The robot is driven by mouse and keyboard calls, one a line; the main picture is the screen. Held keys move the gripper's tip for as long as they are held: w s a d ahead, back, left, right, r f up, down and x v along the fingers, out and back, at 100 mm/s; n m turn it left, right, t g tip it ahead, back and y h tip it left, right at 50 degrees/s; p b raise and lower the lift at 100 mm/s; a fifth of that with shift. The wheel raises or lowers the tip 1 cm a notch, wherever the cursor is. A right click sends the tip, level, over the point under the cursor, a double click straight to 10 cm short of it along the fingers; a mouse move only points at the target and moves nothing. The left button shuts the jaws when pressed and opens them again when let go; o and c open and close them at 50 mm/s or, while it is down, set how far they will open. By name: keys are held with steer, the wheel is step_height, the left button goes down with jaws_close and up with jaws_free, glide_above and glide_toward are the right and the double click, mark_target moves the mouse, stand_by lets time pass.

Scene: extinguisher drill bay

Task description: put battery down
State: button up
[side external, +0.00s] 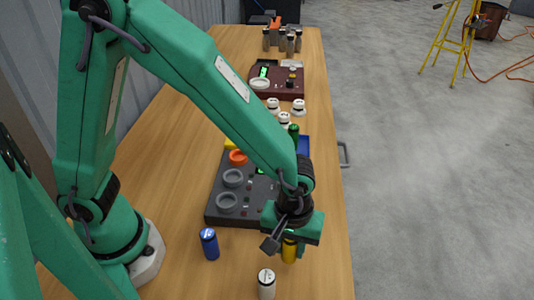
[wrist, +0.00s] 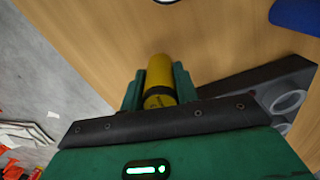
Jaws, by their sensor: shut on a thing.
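A yellow battery (side external: 289,252) is held upright or nearly so between the two fingers of my gripper (side external: 290,243), near the right edge of the table. In the wrist view the yellow battery (wrist: 159,75) shows between the green fingers, with a dark band around it. My gripper is shut on it. I cannot tell whether its lower end touches the wood. A blue battery (side external: 209,243) stands on the table to the left, and a white battery (side external: 267,284) stands close in front.
A dark grey panel (side external: 213,208) with grey and orange ring sockets lies behind, partly hidden by my arm. Several white cylinders (side external: 299,107) and a dark red panel (side external: 290,90) are farther back. The wooden table (side external: 180,275) is bare left of the white battery.

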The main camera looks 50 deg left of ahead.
steer(key=shift+f, duration=0.6)
steer(key=shift+f, duration=0.15)
steer(key=o, duration=1.1)
steer(key=shift+c, duration=0.2)
step_height(320, 180, up, 12)
steer(key=shift+r, duration=0.15)
